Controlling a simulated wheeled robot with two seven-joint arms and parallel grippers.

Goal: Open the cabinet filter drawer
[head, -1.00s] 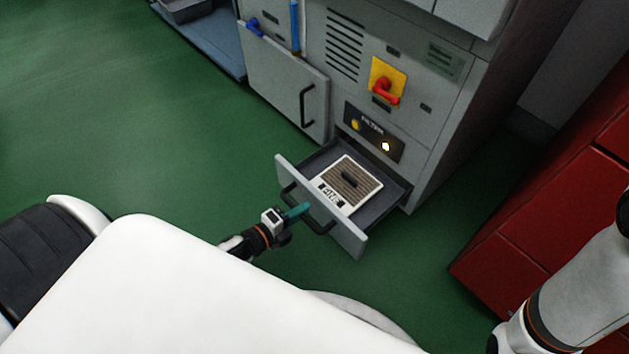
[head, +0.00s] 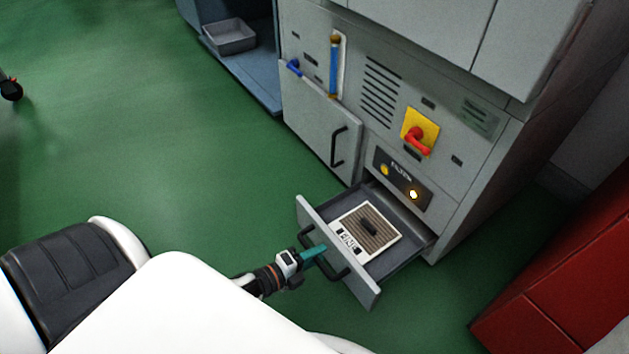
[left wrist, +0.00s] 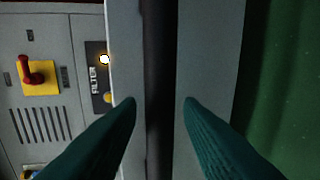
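The filter drawer (head: 343,266) is at the bottom of the grey cabinet and stands pulled out. It holds a pale framed filter (head: 367,229) with brown slats, a dark grip and a "FINE" label. My left gripper (head: 322,251) is at the black bar handle (head: 340,272) on the drawer front. In the left wrist view, the dark handle (left wrist: 160,100) runs between the two teal fingers of my left gripper (left wrist: 160,102). A thin gap shows on each side, so the fingers look open around it. My right gripper is out of view.
Above the drawer is a panel (head: 402,180) with two lamps, one lit, and a red switch (head: 419,141) on yellow. A cabinet door (head: 318,130) with a black handle is to the left. A red cabinet (head: 560,300) stands at right.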

